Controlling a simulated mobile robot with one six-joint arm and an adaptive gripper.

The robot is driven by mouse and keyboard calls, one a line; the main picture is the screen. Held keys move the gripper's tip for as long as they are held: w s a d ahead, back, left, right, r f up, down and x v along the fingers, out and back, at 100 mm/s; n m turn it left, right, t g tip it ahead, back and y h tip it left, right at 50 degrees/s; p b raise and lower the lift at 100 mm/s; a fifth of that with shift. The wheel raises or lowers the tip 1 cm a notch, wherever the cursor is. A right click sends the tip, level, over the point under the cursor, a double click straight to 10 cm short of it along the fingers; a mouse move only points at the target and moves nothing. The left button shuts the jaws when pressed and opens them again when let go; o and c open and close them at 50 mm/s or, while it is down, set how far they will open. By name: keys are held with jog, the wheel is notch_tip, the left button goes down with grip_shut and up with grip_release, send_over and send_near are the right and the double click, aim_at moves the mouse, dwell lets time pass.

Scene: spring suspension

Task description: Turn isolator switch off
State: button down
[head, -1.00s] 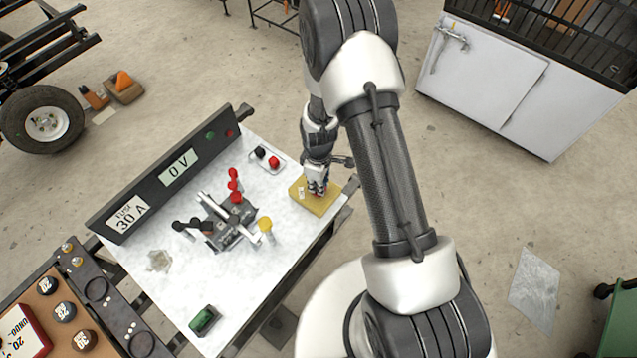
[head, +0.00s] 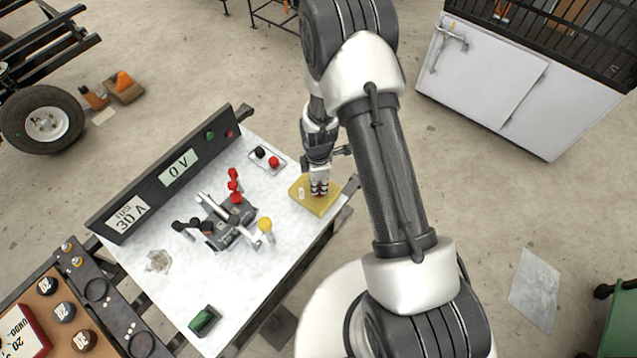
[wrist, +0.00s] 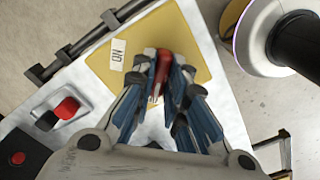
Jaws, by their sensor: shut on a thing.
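The isolator switch is a yellow plate (head: 318,207) at the right corner of the white bench top. It also shows in the wrist view (wrist: 195,35), with a white ON label (wrist: 117,54). Its red handle (wrist: 161,66) sits between the fingers of my gripper (wrist: 164,77). My gripper is shut on this handle, low over the plate, and also shows in the head view (head: 320,190). The fingers hide much of the handle and its pivot. I cannot tell an OFF label.
A black and red terminal pair (head: 267,158) stands close left of the plate. A grey lever device (head: 232,220) with red, black and yellow knobs stands mid-bench. A green block (head: 204,321) lies at the near corner.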

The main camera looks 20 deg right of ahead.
jog(key=c, duration=1.6)
grip_release()
notch_tip(320, 180, up, 12)
